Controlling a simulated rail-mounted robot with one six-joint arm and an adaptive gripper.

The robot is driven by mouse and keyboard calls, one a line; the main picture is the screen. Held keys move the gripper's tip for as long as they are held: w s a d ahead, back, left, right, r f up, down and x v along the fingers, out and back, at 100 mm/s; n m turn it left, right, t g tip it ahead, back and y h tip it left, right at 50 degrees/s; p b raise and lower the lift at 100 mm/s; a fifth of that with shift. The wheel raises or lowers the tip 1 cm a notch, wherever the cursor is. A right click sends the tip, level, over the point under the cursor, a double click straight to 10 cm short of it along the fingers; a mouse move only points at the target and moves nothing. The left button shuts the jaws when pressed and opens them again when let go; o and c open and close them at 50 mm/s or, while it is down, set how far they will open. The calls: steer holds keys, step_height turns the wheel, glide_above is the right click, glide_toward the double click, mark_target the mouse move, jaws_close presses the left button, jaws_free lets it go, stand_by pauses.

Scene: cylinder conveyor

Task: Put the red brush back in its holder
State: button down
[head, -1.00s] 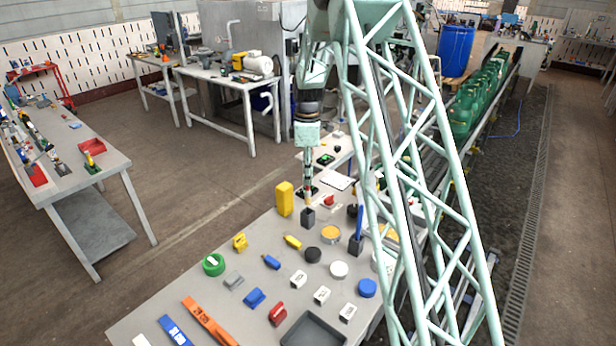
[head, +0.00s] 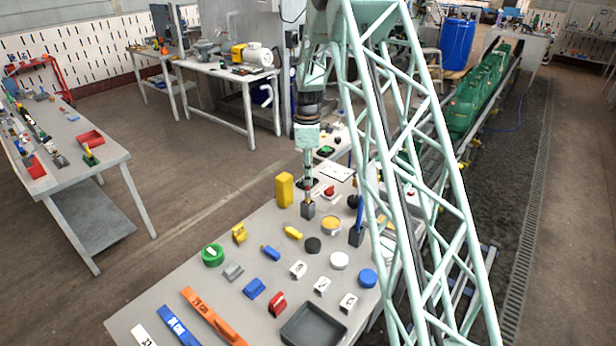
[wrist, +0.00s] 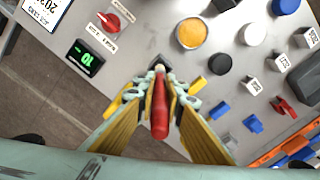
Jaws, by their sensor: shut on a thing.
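My gripper (head: 308,184) points straight down over the table in the head view. It is shut on the red brush, whose red handle (wrist: 160,108) lies between the yellow-padded fingers in the wrist view. The brush's pale lower part shows at its far end. A small dark grey holder block (head: 308,211) stands directly below the gripper; its dark edge also shows around the brush end in the wrist view (wrist: 151,63). The brush end is at the holder's top; I cannot tell how far inside it is.
A blue brush (head: 360,213) stands in a similar dark holder (head: 356,237) to the right. A tall yellow block (head: 284,190) is close on the left. Pucks, small blocks and a grey tray (head: 314,326) cover the front of the table.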

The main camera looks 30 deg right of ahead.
mark_target(308, 191)
steer(key=shift+f+b, duration=1.3)
steer(key=shift+f, duration=1.55)
steer(key=shift+f+b, duration=0.35)
steer(key=shift+f, duration=0.4)
steer(key=c, duration=2.6)
jaws_free()
steer(key=shift+c, duration=0.2)
steer(key=shift+r, duration=0.2)
step_height(308, 191, up, 12)
steer(key=shift+f, duration=0.15)
